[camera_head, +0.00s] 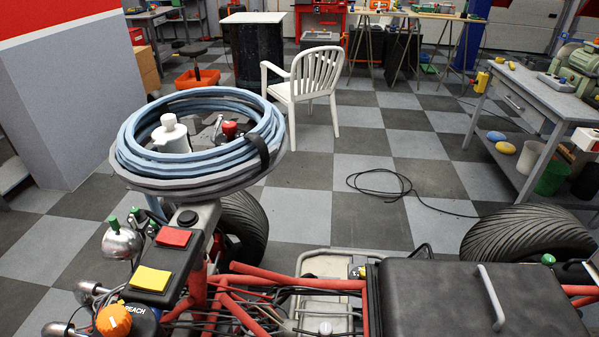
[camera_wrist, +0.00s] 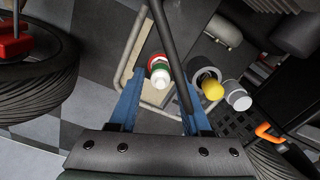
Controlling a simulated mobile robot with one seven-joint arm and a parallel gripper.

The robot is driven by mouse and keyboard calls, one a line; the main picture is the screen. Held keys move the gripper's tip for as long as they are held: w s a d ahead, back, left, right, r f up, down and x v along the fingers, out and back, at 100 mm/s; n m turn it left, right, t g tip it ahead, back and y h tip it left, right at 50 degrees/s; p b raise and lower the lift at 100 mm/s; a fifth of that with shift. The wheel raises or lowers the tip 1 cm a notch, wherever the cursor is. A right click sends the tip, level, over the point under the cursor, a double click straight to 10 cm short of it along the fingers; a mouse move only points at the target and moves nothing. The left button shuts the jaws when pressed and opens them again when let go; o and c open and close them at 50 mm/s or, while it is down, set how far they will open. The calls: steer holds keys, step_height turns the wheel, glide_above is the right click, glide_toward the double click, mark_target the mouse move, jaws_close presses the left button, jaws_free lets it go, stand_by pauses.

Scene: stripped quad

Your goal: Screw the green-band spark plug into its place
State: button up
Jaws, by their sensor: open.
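In the wrist view, a small white round-topped piece with green and red bands (camera_wrist: 160,73) shows between the fingertips, seen nearly end-on. It looks like the green-band spark plug, but I cannot tell whether it is seated in a hole. My gripper (camera_wrist: 162,82) has two blue fingers, spread apart on either side of it with gaps, and holds nothing. A dark tube (camera_wrist: 171,45) runs close to the right finger. In the head view my gripper does not show, and I cannot make out the plug with certainty.
In the wrist view a yellow-capped part (camera_wrist: 212,90) and a grey-white cylinder (camera_wrist: 238,97) stand right of the fingers. In the head view, red frame tubes (camera_head: 295,281), a black box (camera_head: 440,300) and a blue hose coil (camera_head: 130,150) crowd the quad. The checkered floor behind has free room.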

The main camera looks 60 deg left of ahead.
steer(key=n+p, duration=0.1)
steer(key=n, duration=0.5)
steer(key=shift+n+p, duration=0.3)
steer(key=shift+p, duration=0.05)
steer(key=n+p, duration=0.1)
steer(key=n, duration=0.5)
jaws_close()
stand_by(0.4)
steer(key=shift+m, duration=1.1)
steer(key=shift+m, duration=1)
